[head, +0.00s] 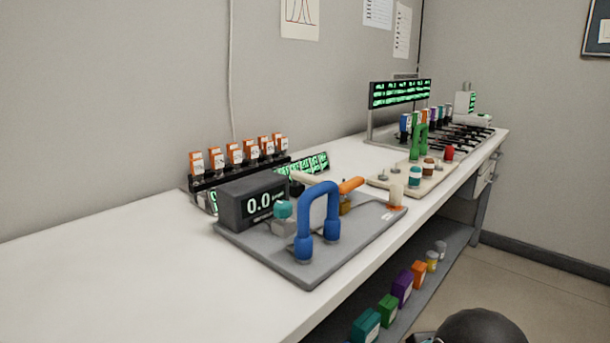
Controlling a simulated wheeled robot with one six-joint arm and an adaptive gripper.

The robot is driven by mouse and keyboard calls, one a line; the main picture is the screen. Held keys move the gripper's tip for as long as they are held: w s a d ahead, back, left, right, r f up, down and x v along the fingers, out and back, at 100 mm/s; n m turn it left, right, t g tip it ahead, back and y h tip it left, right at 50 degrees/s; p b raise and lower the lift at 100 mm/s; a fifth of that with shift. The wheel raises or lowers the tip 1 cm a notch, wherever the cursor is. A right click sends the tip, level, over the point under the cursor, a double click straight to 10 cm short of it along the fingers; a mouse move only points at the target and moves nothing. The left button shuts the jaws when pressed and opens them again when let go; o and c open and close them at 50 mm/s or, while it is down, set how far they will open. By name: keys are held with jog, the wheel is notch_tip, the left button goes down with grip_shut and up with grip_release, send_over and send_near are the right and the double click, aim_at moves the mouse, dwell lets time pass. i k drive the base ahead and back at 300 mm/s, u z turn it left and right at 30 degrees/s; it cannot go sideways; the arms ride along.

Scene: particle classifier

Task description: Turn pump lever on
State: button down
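A grey board (262,254) lies on the white bench. It carries a dark display box (236,208) reading "0.0", a tall blue arch-shaped handle (318,190) and a teal knob (283,209) on a pale block. Behind the blue handle, an orange lever (352,185) sits on a brass-coloured base, lying near level and pointing up to the right. A cream bar (304,178) shows behind the display; its far parts are hidden. No label tells which one is the pump lever.
The white bench (110,250) is clear at left. A rack of orange-capped vials (231,155) stands behind the board. A second board with a green handle (421,140) is farther right. Coloured boxes (388,308) sit on the lower shelf. A dark rounded part shows at the bottom right.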

aim_at(296, 177)
jog(key=k, duration=0.5)
jog(key=z, duration=1.3)
jog(key=i, duration=1)
jog(key=u, duration=2.25)
